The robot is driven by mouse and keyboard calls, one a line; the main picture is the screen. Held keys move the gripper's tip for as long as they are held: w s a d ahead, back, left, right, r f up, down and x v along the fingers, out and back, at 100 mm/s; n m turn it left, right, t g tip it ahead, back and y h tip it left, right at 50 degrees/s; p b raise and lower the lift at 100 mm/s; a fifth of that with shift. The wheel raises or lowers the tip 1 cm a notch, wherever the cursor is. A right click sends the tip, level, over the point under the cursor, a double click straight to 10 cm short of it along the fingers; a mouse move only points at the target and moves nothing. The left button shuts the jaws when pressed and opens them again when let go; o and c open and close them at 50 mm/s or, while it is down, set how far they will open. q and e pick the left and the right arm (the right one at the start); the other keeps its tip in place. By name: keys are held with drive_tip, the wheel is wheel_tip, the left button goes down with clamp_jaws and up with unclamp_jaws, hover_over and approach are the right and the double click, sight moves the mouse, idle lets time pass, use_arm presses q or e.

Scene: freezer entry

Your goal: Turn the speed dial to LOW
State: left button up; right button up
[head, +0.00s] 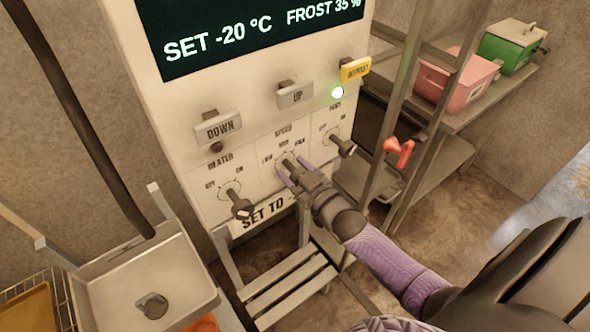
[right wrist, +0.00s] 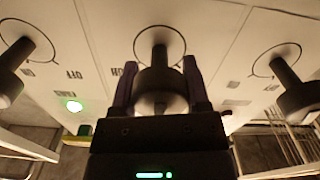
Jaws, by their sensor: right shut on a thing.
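The speed dial (head: 285,166) is the middle of three dials on the white control panel, under the "SPEED" label. My right gripper (head: 291,177) reaches it from the lower right and is shut on it. In the right wrist view the panel appears upside down, and the dial (right wrist: 160,92) stands between the two fingers of the gripper (right wrist: 158,82). Position labels surround the dial, with LOW at its left in the head view. The fingers partly cover the dial, so I cannot tell which label it points to. My left gripper is not in view.
The heater dial (head: 240,205) is at the left and another dial (head: 342,145) at the right. DOWN (head: 219,127), UP (head: 295,95) and yellow DEFROST (head: 355,70) buttons sit above, beside a lit green lamp (head: 337,92). A slatted stool (head: 290,283) stands below.

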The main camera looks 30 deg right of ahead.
drive_tip(key=shift+c, duration=1.1)
drive_tip(key=shift+n, duration=0.4)
drive_tip(key=n, duration=0.3)
drive_tip(key=shift+n, duration=0.4)
drive_tip(key=n, duration=0.5)
drive_tip(key=shift+a+f, duration=0.1)
drive_tip(key=shift+f, duration=0.05)
drive_tip(key=shift+n, duration=0.3)
drive_tip(key=o, duration=1.3)
